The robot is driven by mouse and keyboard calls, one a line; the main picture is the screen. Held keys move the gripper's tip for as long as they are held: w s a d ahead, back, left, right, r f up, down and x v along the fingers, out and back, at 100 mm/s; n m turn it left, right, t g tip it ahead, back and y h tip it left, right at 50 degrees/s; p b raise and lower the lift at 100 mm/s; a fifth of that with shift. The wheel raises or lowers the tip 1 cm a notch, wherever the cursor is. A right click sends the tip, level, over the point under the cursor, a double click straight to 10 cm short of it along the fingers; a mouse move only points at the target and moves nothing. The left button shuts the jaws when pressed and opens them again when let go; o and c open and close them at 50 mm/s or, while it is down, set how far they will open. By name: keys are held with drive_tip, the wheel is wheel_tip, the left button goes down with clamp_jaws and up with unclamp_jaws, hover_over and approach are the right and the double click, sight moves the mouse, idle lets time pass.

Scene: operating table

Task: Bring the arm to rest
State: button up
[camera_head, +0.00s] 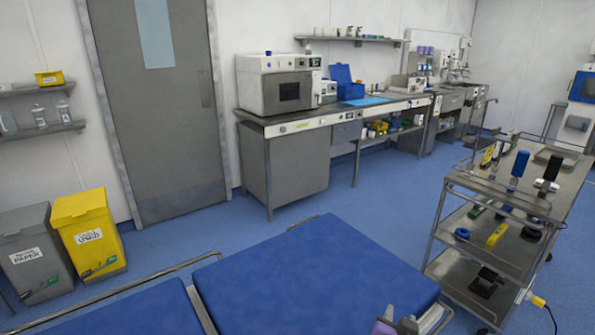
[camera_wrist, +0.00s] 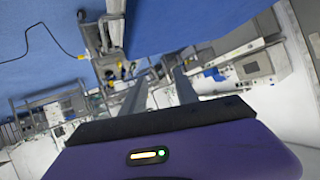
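My gripper (camera_wrist: 159,72) shows in the wrist view as two dark grey fingers reaching out past a purple housing with a small green light. The fingers stand apart with background visible between them, and nothing is held. In the head view only a small purple and grey part of my arm shows at the bottom edge, right of centre, over the blue operating table (camera_head: 315,270). The rest of the arm is out of view.
A steel trolley (camera_head: 450,265) with several tools on its shelves stands at the right, close to the operating table. Yellow (camera_head: 88,232) and grey (camera_head: 32,255) bins stand at the left. A workbench (camera_head: 290,165) lines the back wall. Blue floor between is clear.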

drive_tip(key=s+a+n+t+y+b, duration=0.2)
drive_tip(key=s+n, duration=0.4)
drive_tip(key=s, duration=3.7)
drive_tip(key=t+y+b, duration=0.1)
drive_tip(key=y+b, duration=0.1)
drive_tip(key=shift+a+f+n+y, duration=0.2)
drive_tip(key=shift+n+y, duration=0.1)
drive_tip(key=shift+y, duration=0.1)
drive_tip(key=shift+a, duration=0.1)
